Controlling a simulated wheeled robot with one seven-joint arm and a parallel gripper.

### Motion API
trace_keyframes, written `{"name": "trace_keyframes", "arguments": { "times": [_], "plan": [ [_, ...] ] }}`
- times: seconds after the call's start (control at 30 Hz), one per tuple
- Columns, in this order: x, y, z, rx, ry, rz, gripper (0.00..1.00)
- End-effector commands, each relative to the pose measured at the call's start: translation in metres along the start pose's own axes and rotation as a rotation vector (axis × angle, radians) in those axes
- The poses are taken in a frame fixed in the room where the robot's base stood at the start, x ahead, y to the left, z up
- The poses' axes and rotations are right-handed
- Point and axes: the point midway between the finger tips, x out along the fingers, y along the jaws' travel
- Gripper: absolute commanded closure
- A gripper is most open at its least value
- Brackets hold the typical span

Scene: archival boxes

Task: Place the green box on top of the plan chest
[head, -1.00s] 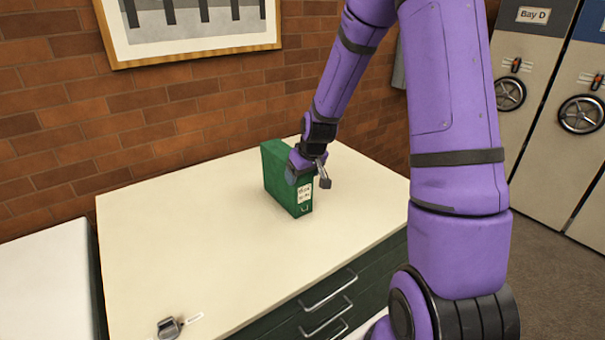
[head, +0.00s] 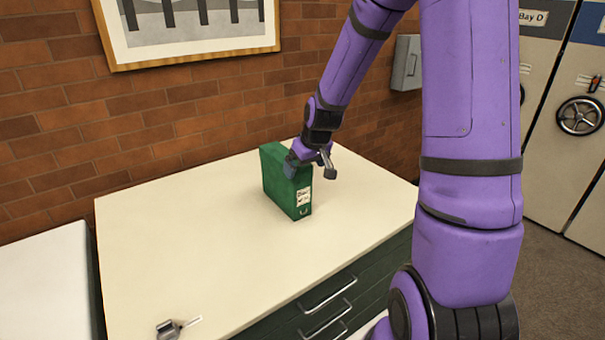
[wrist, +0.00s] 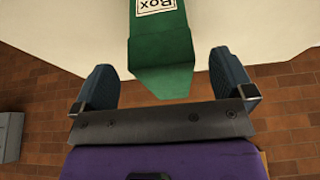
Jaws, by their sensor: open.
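The green box (head: 284,186) stands upright on the cream top of the plan chest (head: 190,230), with its white label facing the front right. In the wrist view the green box (wrist: 160,50) reaches down from the top edge, between the lines of the two fingers. My gripper (head: 309,168) is at the box's upper right end in the head view. Its fingers are spread apart, and in the wrist view my gripper (wrist: 163,85) shows a gap on both sides of the box. The far end of the box is outside the wrist view.
A small grey device (head: 168,329) lies at the chest's front left corner. A white surface (head: 45,280) adjoins on the left. A brick wall (head: 150,110) with a framed picture (head: 190,25) stands behind. Most of the chest top around the box is clear.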

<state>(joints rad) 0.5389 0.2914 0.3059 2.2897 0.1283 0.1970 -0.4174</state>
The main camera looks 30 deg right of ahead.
Motion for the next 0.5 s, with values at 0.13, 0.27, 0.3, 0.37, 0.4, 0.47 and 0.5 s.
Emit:
{"name": "trace_keyframes", "arguments": {
  "times": [0.13,0.27,0.3,0.37,0.4,0.47,0.5],
  "plan": [
    [-0.027,0.001,-0.001,0.003,0.004,0.003,0.0],
    [-0.046,0.001,0.0,0.002,0.002,0.002,0.0],
    [-0.051,0.001,0.0,0.003,0.003,0.002,0.0],
    [-0.058,0.001,0.0,0.001,0.002,0.002,0.0],
    [-0.061,0.0,0.0,0.001,0.001,0.001,0.0],
    [-0.066,0.0,0.0,0.001,0.002,0.001,0.0],
    [-0.068,0.0,0.0,0.002,0.001,0.001,0.0]
  ]
}}
